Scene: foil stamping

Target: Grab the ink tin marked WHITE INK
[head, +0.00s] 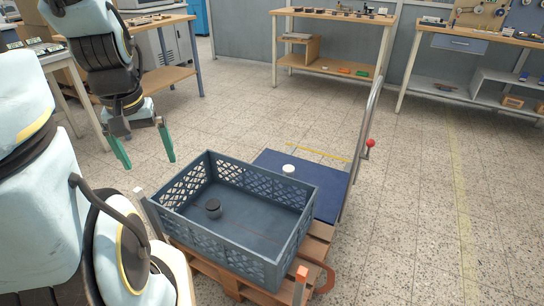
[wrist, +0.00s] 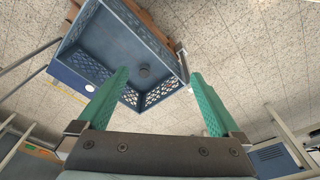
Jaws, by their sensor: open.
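A small white tin (head: 288,170) stands on the blue deck of a trolley, behind the crate; it also shows at the left in the wrist view (wrist: 90,87). A dark round tin (head: 213,208) sits on the floor of the blue-grey crate, towards its left end, and shows in the wrist view (wrist: 144,71). No lettering is readable on either tin, so I cannot tell which is marked WHITE INK. My gripper (head: 149,163) is open and empty, its green fingers (wrist: 160,73) apart in the air left of the crate, clear of both tins.
The crate (head: 297,235) has lattice walls and rests on a wooden pallet (head: 205,270). The blue deck (head: 325,203) has an upright metal handle (head: 363,140) with a red knob on its right. Workbenches (head: 330,50) stand at the back. Floor is clear at the right.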

